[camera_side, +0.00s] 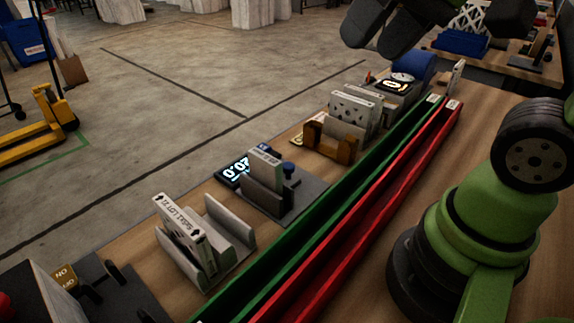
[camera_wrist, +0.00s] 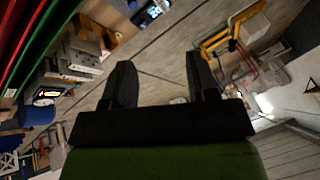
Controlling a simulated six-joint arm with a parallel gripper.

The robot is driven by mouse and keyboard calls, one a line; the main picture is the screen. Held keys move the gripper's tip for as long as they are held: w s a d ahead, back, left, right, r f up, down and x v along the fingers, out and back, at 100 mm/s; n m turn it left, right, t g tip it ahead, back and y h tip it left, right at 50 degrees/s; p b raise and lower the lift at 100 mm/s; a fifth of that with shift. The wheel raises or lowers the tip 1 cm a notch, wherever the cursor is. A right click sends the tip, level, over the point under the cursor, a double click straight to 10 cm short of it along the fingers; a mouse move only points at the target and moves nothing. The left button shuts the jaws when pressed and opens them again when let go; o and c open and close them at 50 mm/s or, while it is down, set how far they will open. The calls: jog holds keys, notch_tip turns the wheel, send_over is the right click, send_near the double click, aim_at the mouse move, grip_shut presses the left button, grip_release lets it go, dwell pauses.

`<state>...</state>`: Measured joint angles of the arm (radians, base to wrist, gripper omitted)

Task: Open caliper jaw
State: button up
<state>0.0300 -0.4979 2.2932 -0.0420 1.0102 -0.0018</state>
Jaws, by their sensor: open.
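The caliper fixture (camera_side: 285,200) is a dark grey plate with upright jaws on the bench. A pale box (camera_side: 265,162) stands between its jaws; whether both jaws touch it I cannot tell. A blue knob (camera_side: 288,169) sits behind it. The lit digital readout (camera_side: 234,172) is at its left, and a lit readout also shows at the top of the wrist view (camera_wrist: 154,12). My gripper (camera_side: 383,38) is high at the top of the side view, well away from the caliper. In the wrist view its two dark fingers (camera_wrist: 158,65) are apart with nothing between them.
A brown rack (camera_side: 330,142) with white boxes stands farther back. Long green (camera_side: 335,215) and red (camera_side: 375,210) channels run along the bench. A GO/NO GO station (camera_side: 68,276) is at the lower left.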

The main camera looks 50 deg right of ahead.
jog(key=w+d+f+m+g, duration=0.1)
jog(key=w+d+f+g, duration=0.15)
jog(key=w, duration=0.55)
jog(key=m+g, duration=0.2)
jog(key=g, duration=0.3)
send_over(289, 165)
jog(key=w+d, duration=0.2)
jog(key=w+d+x, duration=0.1)
jog(key=d+x, duration=0.1)
jog(key=x, duration=0.8)
jog(key=shift+m+g+y, duration=0.7)
jog(key=shift+g, duration=0.05)
jog(key=f, duration=0.5)
jog(key=a+f, duration=0.1)
jog(key=f, duration=0.5)
jog(key=s+a+f, duration=0.1)
jog(key=f, duration=0.4)
jog(key=shift+s+f, duration=0.1)
jog(key=shift+f, duration=0.05)
